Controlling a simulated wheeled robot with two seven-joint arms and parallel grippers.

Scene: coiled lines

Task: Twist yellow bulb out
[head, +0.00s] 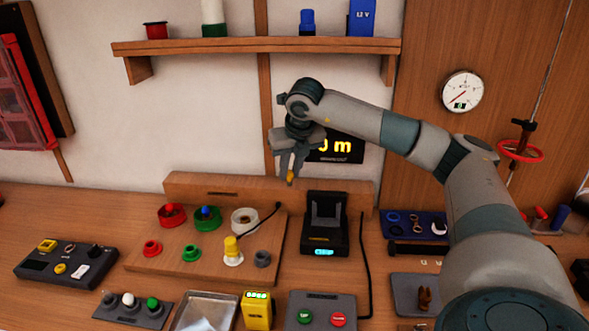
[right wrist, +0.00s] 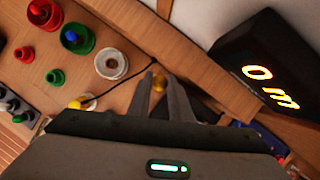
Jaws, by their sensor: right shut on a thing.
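My right gripper (head: 289,170) is shut on a small yellow bulb (head: 290,178), held at the fingertips in the air in front of the wooden back rail. In the right wrist view the bulb (right wrist: 160,82) shows between the two fingertips. The white socket (head: 244,222) on the wooden board looks empty and is apart from the bulb. It also shows in the right wrist view (right wrist: 112,64). A red bulb (head: 170,209) sits in a red socket, and a blue bulb (head: 207,212) in a green socket. My left gripper is not in view.
A yellow plug-like piece (head: 231,245) stands in a white collar at the board's front. Small red (head: 152,248), green (head: 192,254) and grey (head: 262,259) fittings sit beside it. A black device (head: 325,225) stands right of the board. A shelf (head: 255,46) hangs above.

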